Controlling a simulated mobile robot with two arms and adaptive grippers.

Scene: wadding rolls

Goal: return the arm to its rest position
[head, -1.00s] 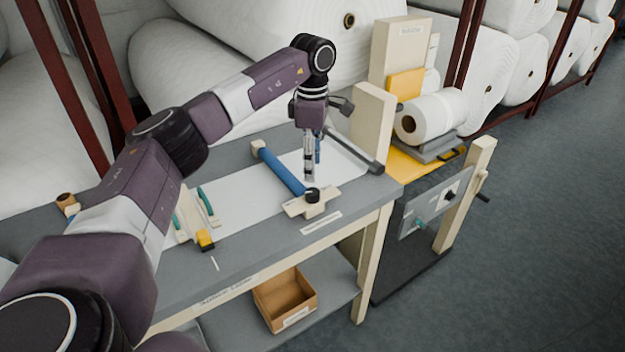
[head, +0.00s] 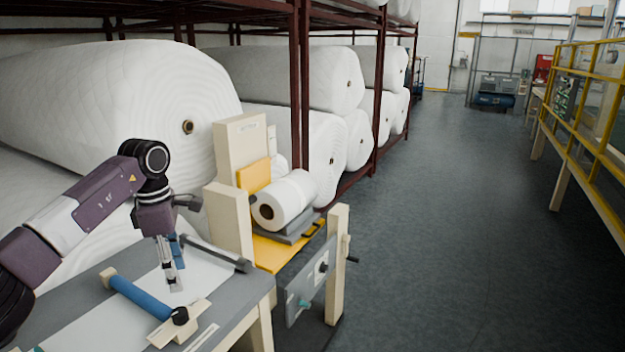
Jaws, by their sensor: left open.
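My left arm comes in from the left in the head view. Its gripper (head: 172,272) points down, open and with nothing between its fingers, above the white sheet on the grey table (head: 250,288). A blue roller (head: 140,297) with a pale block at its far end and a black knob at its near end lies on the table, to the left of and below the gripper in the picture. The gripper looks apart from the roller. My right gripper is not in view.
A dark bar (head: 215,254) lies at the table's back right. Beside the table stands a machine with a white roll (head: 288,200) on a yellow base. Large wadding rolls (head: 110,95) fill racks behind. The floor (head: 450,230) to the right is clear up to a yellow railing (head: 590,165).

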